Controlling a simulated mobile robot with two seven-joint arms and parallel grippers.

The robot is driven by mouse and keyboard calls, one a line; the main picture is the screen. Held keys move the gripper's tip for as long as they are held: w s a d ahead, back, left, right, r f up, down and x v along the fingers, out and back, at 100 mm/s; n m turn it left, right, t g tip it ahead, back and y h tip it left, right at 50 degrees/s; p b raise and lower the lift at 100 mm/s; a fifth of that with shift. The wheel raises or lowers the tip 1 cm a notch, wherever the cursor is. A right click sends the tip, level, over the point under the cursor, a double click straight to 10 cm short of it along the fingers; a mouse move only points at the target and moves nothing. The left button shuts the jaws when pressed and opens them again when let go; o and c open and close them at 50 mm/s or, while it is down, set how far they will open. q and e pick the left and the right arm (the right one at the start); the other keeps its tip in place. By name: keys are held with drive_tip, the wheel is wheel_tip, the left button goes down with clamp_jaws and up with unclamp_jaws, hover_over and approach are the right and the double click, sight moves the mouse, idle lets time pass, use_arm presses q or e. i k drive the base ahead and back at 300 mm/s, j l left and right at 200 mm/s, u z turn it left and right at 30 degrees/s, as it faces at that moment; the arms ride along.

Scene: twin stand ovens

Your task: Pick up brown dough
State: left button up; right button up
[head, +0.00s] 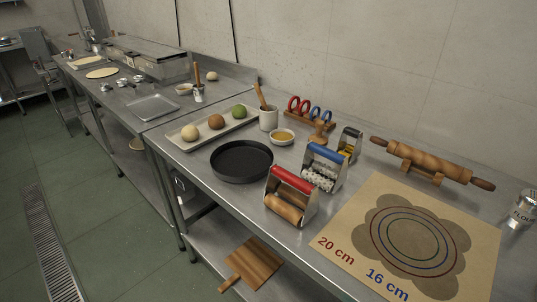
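The brown dough (216,122) is a ball in the middle of a long pale tray (172,144) on the steel table. A cream dough ball (190,132) sits to its left and a green dough ball (240,111) to its right, all apart in one row. Nothing covers the brown dough. Neither of my grippers shows in the head view.
A black round pan (241,161) stands just in front of the tray. A white crock with wooden tools (268,119) stands right of it. Red-handled (291,195) and blue-handled (325,166) rollers, a rolling pin (432,163) and a printed mat (345,238) fill the right side.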

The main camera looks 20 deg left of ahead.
sight(216, 122)
drive_tip(key=j+z, duration=0.15)
drive_tip(key=z, duration=0.35)
drive_tip(key=j+z, duration=0.2)
drive_tip(key=z, duration=0.25)
drive_tip(key=j+z, duration=0.2)
drive_tip(key=z, duration=0.3)
drive_tip(key=k+j+z, duration=0.2)
drive_tip(key=j, duration=0.2)
drive_tip(key=j+z, duration=0.2)
drive_tip(key=j, duration=0.25)
drive_tip(key=k+j+z, duration=0.2)
drive_tip(key=j, duration=0.15)
drive_tip(key=k+j+z, duration=0.2)
drive_tip(key=j, duration=0.15)
drive_tip(key=k+j+z, duration=0.25)
drive_tip(key=i+j, duration=0.1)
